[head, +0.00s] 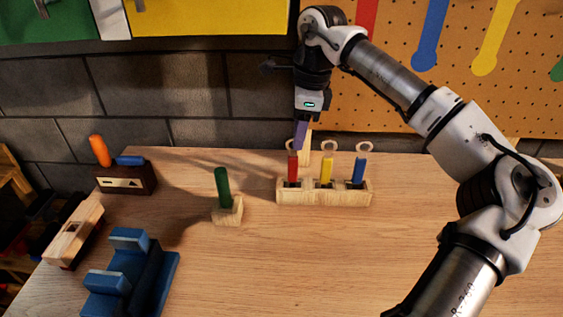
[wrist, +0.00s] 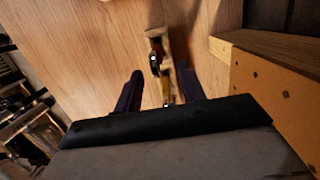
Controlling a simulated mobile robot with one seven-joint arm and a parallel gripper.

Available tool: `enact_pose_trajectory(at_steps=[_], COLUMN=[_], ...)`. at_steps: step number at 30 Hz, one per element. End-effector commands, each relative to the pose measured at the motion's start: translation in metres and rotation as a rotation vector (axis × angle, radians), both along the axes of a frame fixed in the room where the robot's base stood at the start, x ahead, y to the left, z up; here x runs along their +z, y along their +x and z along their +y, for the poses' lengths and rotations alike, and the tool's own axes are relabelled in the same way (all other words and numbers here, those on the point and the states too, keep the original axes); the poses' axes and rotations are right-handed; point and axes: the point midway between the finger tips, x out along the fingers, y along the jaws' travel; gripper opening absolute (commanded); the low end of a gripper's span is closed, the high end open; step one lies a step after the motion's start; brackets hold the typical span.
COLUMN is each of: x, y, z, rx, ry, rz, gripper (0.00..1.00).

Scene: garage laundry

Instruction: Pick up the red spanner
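The red spanner (head: 293,168) stands upright in the left slot of a wooden rack (head: 325,198) on the workbench. A yellow spanner (head: 326,172) and a blue spanner (head: 359,172) stand to its right in the same rack. A pale ring shows at the top of each. My gripper (head: 301,145) points down just above and around the top of the red spanner; contact cannot be told. In the wrist view my gripper (wrist: 161,71) has its two dark fingers apart. The rack (wrist: 155,36) and a yellow part (wrist: 166,88) show between them, partly hidden.
A green handle (head: 223,187) stands in a small wooden block (head: 229,211) left of the rack. A blue vice-like object (head: 150,272), a wooden plane (head: 75,234) and a dark box (head: 126,179) are farther left. The pegboard (head: 430,95) rises behind. The front bench is clear.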

Motion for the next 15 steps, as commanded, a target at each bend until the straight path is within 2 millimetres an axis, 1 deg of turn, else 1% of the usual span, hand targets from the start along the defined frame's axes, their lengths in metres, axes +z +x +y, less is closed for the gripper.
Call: enact_pose_trajectory(at_steps=[5,12,15], x=[-0.018,-0.053,-0.061], y=[-0.002,-0.004,-0.004], z=[0.004,0.01,0.012], rx=[0.003,0.002,0.003], ry=[0.004,0.006,0.006], rz=[0.002,0.002,0.001], gripper=[0.4,0.4,0.4])
